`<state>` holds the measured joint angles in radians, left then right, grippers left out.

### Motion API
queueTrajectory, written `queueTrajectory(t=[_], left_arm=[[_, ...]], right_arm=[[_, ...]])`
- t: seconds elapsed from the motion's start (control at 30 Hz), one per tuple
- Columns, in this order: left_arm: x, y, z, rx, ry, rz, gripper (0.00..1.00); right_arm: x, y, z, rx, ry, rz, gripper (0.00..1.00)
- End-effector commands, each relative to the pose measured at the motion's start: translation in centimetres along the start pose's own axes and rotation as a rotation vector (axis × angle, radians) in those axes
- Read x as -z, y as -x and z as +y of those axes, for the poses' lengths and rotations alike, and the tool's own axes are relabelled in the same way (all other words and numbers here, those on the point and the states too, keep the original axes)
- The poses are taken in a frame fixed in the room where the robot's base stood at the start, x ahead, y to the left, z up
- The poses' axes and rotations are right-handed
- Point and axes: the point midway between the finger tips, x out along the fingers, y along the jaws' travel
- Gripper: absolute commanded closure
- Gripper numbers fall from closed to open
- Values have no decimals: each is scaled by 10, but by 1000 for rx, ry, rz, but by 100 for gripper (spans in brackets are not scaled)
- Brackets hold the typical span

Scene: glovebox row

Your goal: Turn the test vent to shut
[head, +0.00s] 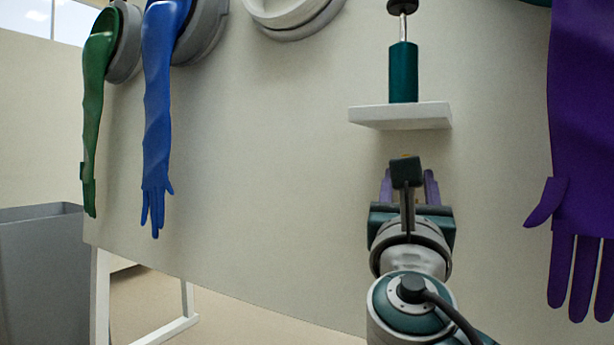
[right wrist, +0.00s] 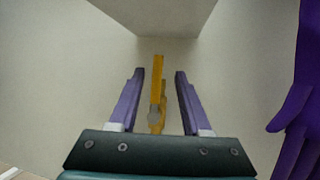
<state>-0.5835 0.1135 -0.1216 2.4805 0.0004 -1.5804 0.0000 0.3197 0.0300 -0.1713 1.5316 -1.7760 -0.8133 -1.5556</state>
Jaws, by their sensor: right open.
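The test vent's yellow handle (right wrist: 157,80) shows in the right wrist view, on the pale panel below a white shelf. It looks like a narrow bar running up and down in that picture, with a small grey part in front of its lower end. My right gripper (right wrist: 157,98) is open, with one purple finger on each side of the handle and a gap on both sides. In the head view my right gripper (head: 409,186) is below the shelf and hides nearly all of the vent. My left gripper is not in view.
The white shelf (head: 400,116) juts out just above my right gripper and carries a green cylinder (head: 403,72) with a rod. A purple glove (head: 580,130) hangs to the right. Blue (head: 157,110) and green (head: 94,110) gloves hang at left. A grey bin (head: 40,265) stands far left.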

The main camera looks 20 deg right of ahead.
Motion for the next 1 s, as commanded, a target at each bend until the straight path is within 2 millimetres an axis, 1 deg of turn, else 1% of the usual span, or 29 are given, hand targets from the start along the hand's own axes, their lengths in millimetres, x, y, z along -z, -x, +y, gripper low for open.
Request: queueTrajectory(t=[0.03,0.1,0.2,0.3,0.4,0.63,0.67,1.0], left_arm=[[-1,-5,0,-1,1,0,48],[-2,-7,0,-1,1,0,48],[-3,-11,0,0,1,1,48],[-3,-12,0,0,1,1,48],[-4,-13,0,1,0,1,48],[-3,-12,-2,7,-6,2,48],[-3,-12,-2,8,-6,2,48],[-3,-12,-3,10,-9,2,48]], right_arm=[[1,-10,0,2,-2,-3,52],[1,-23,0,2,-3,-2,52],[2,-37,0,1,-2,-1,52],[1,-46,0,2,-3,0,52],[1,-50,0,0,-3,1,52],[0,-51,0,0,-3,2,52],[0,-51,0,0,-3,2,54],[1,-51,0,1,-4,2,92]])
